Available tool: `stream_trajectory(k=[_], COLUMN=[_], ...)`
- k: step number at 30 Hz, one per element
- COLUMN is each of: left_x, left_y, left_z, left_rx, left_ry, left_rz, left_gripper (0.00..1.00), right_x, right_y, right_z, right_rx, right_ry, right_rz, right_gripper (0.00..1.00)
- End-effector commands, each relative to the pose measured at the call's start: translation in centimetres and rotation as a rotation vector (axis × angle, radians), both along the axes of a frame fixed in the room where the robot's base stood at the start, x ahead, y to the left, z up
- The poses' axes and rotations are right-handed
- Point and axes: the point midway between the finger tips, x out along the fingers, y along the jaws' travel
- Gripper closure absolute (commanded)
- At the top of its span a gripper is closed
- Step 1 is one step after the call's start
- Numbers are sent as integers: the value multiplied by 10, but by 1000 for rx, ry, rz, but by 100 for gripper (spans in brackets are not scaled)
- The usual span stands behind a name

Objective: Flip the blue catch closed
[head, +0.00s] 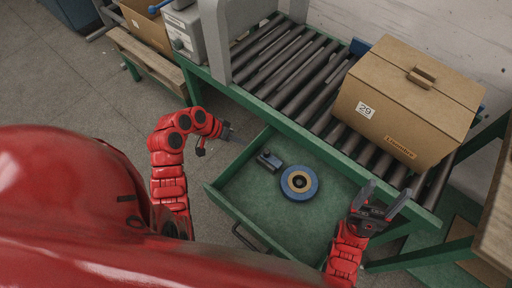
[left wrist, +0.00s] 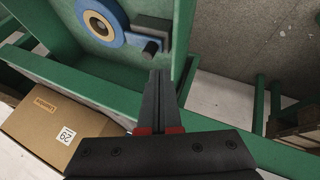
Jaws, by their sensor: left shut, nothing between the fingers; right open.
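Several blue parts show in the head view; I cannot tell for certain which is the catch. My right gripper (head: 383,190) is open at the drawer's right side.
A green drawer (head: 225,203) stands pulled out, holding a blue disc with a tan ring (head: 299,183). Behind it, a large carton (head: 410,100) marked 29 sits on the roller conveyor (head: 290,75). A wooden bench (head: 145,55) is at the upper left.

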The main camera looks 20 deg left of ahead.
Motion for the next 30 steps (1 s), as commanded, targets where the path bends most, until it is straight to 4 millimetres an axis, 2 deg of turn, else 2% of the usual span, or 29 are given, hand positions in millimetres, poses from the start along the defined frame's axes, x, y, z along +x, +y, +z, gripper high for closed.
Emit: stream_trajectory(k=[5, 18, 24, 30], left_x=[4, 28, 33, 34], left_y=[-7, -44, -50, -50], left_z=[-9, -68, -79, -80], left_rx=[-2, -3, 0, 1], left_ry=[2, 4, -1, -1], left_rz=[-2, -1, 0, 1], left_gripper=[100, 100, 100, 100], right_x=[0, 0, 0, 0], right_y=[0, 0, 0, 0], right_z=[2, 9, 10, 10], right_rx=[0, 0, 0, 0], right_ry=[0, 0, 0, 0], right_rz=[0, 0, 0, 0], right_gripper=[31, 31, 31, 31])
